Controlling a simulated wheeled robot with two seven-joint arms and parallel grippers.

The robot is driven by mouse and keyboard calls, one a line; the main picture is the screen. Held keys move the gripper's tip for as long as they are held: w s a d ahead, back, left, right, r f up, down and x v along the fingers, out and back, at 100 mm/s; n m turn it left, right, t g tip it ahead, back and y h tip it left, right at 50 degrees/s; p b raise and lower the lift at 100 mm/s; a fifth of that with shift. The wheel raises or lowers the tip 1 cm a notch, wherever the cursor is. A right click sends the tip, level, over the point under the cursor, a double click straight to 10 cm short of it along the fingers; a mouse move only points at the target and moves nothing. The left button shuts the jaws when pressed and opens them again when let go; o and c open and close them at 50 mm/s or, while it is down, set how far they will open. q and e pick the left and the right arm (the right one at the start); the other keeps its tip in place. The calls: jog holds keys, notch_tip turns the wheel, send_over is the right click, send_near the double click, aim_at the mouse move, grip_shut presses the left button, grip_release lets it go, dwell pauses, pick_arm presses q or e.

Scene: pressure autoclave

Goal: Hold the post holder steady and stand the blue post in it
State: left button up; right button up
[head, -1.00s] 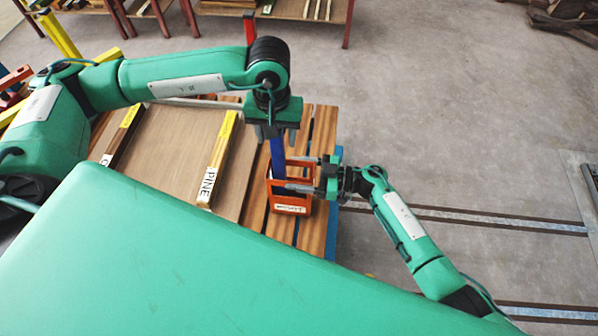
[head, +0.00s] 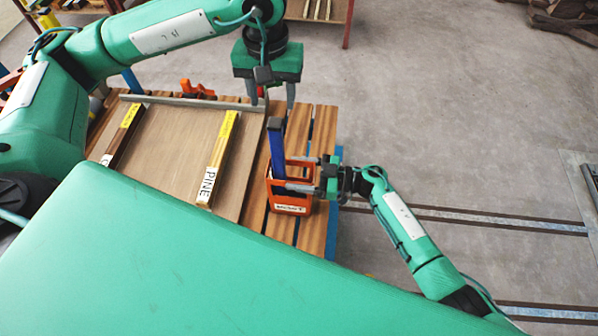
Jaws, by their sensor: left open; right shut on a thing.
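The orange post holder (head: 292,209) stands on the slatted wooden table, with a pale label on its near face. The blue post (head: 277,150) stands in it, nearly upright and leaning slightly, with a dark top end; its foot is hidden inside the holder. My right gripper (head: 302,178) is shut on the holder from the right side. My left gripper (head: 271,98) is open and empty above and behind the post's top, apart from the post as far as I can tell.
A brown board (head: 178,150) lies left of the holder, carrying a yellow-ended strip marked PINE (head: 218,165) and another strip (head: 124,134). An orange clamp-like object (head: 197,89) sits at the board's far edge.

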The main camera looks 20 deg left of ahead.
jog(key=o, duration=1.2)
jog(key=v, duration=1.2)
